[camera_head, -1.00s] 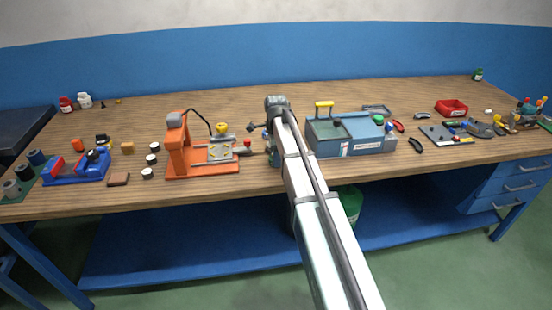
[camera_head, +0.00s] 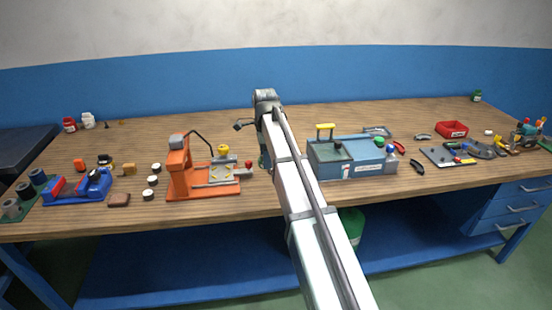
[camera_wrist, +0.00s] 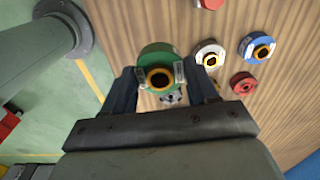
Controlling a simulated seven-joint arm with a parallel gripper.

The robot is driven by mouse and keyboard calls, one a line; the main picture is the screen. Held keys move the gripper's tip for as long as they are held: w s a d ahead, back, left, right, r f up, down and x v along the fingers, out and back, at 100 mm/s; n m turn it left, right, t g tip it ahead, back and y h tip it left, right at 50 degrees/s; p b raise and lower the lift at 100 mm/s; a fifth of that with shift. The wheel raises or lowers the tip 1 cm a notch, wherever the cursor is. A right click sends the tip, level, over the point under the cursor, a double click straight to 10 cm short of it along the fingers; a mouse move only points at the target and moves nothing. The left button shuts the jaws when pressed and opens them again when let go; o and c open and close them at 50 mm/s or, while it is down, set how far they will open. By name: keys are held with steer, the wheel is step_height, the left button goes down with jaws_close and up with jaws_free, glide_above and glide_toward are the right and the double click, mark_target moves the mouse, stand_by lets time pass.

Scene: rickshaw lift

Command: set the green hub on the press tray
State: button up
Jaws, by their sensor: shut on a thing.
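The green hub (camera_wrist: 152,54) is a round green ring with a dark bore and a yellow inner ring. It sits between the two fingers of my gripper (camera_wrist: 160,76), which is shut on it. In the head view my arm hides the hub and most of the gripper. The orange press (camera_head: 180,170) stands left of my arm on the bench. A silver plate (camera_head: 221,174), which looks like the press tray, lies on its base, left of my wrist.
In the wrist view a white hub (camera_wrist: 207,47), a blue hub (camera_wrist: 248,43) and a red hub (camera_wrist: 237,80) are on the wooden bench (camera_wrist: 150,15). A grey-blue toolbox (camera_head: 352,160) stands right of my arm. A blue fixture (camera_head: 78,190) is at left. The back of the bench is mostly clear.

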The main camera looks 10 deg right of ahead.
steer(key=w+a, duration=0.3)
steer(key=a, duration=0.5)
steer(key=w+a, duration=0.4)
steer(key=a, duration=0.4)
steer(key=shift+w+a+r+m, duration=0.15)
steer(key=shift+m, duration=0.15)
steer(key=shift+f, duration=3.2)
steer(key=shift+f, duration=0.45)
steer(key=o, duration=1.6)
